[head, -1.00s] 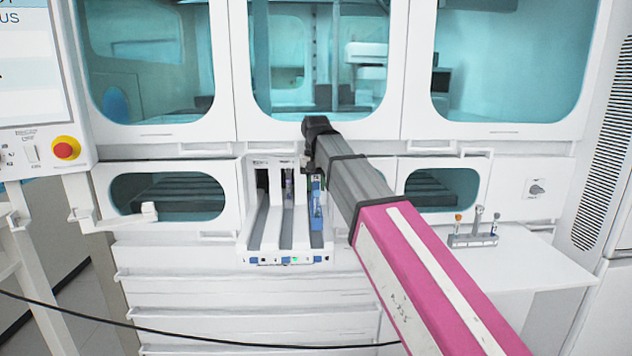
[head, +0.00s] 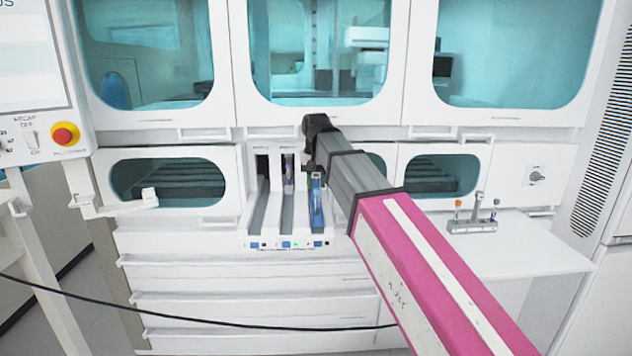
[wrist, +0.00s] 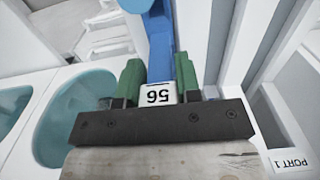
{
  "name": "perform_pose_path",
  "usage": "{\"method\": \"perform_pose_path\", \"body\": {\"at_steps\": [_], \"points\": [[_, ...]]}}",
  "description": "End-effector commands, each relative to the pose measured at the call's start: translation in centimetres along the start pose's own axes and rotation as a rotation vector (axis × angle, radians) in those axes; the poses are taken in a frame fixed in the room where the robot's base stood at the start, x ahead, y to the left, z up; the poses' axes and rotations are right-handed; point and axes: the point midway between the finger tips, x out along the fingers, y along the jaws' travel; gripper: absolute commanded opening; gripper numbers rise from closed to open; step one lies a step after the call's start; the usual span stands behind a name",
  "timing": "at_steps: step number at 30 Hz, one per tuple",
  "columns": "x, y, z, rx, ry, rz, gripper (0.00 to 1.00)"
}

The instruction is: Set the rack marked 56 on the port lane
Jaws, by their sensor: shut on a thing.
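The blue rack, with a white label reading 56 (wrist: 158,96) upside down, is between the green fingers of my gripper (wrist: 157,82) in the wrist view. The fingers are shut on its end. In the head view the blue rack (head: 317,205) stands at the rightmost lane of the white loading tray (head: 253,236), its lower end close to the front edge. I cannot tell whether its base touches the lane floor. A tag reading PORT 1 (wrist: 291,161) shows at the lower right of the wrist view. My arm hides part of the tray's right side.
The left and middle lanes look empty toward the front. Teal-windowed doors (head: 170,187) flank the tray. A small tool holder (head: 472,227) stands on the right shelf. A black cable (head: 200,322) crosses low in front. An emergency stop (head: 65,134) is at left.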

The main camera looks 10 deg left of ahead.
Motion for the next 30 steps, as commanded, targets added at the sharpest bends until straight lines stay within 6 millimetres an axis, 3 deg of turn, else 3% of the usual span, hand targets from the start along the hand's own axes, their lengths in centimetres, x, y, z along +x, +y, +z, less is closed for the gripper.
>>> {"method": "perform_pose_path", "body": {"at_steps": [30], "points": [[0.88, 0.00, 0.16, 0.000, 0.000, 0.000, 0.03]]}}
